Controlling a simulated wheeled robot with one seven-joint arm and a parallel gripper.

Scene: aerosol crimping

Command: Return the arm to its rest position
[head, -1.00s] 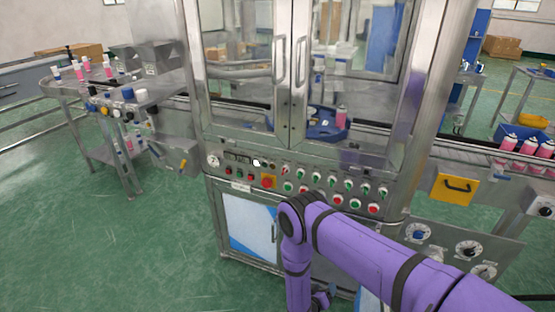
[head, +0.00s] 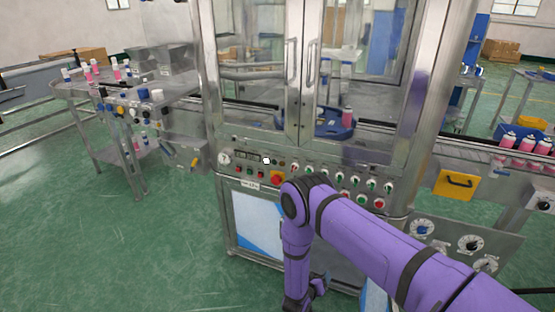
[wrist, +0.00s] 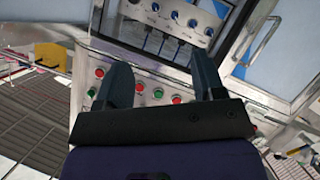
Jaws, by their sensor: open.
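My gripper shows in the wrist view (wrist: 163,85), its two dark fingers apart with nothing between them. It faces the front of the crimping machine, and buttons of its panel (wrist: 160,93) show behind and between the fingers. In the head view my purple arm reaches in from the lower right and bends down in front of the machine (head: 300,150). My gripper itself is hard to make out there, low at the bottom edge.
The panel of knobs and buttons (head: 330,183) is close behind my arm. A pink can (head: 347,117) stands on a blue rotary part behind the glass doors. Several pink cans (head: 523,143) stand at right. A steel table (head: 80,85) with bottles is at left, with open green floor before it.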

